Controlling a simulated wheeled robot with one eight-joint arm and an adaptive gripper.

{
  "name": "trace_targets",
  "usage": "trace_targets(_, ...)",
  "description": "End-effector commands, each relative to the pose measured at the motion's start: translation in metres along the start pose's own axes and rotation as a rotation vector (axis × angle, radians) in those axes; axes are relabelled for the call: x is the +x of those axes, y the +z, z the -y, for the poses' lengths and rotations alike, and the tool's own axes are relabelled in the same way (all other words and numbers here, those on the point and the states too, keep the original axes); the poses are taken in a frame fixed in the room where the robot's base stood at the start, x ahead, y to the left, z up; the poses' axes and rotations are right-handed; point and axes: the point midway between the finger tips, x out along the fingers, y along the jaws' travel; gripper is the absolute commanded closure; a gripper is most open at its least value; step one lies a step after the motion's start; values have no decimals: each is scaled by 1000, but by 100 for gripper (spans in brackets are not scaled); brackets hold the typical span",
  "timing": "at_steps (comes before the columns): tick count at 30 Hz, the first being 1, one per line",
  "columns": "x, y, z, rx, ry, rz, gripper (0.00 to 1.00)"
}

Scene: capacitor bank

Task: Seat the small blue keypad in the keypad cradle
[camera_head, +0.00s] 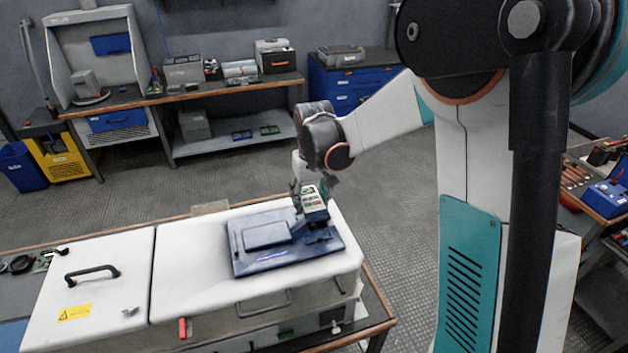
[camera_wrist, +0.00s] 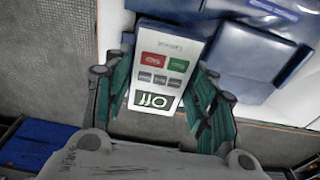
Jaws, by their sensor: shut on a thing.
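The small keypad (camera_head: 315,203) has blue sides and a pale face. In the wrist view the keypad (camera_wrist: 163,65) shows a display, a red button, a green button and several grey buttons. My gripper (camera_head: 310,192) is shut on it; in the wrist view the green fingers of my gripper (camera_wrist: 165,78) press its two sides. The keypad is tilted above the right part of a dark blue panel (camera_head: 245,264). A dark holder-like shape (camera_head: 322,237) on the panel, below the keypad, may be the cradle; the keypad partly hides it. I cannot tell whether they touch.
The panel lies on a white cabinet lid (camera_head: 190,275) with a black handle (camera_head: 92,272) at left. A raised blue block (camera_head: 266,235) stands left of the keypad. A workbench (camera_head: 190,94) stands at the back; the grey floor between is clear.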

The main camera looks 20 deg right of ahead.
Motion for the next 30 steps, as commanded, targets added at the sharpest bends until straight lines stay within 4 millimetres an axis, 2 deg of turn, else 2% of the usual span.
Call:
trace_targets(1,-10,6,0,0,0,0,74)
trace_targets(3,-12,14,0,0,0,0,74)
trace_targets(11,-10,23,0,0,0,0,74)
trace_targets(20,4,25,0,0,0,0,74)
trace_targets(30,28,28,0,0,0,0,74)
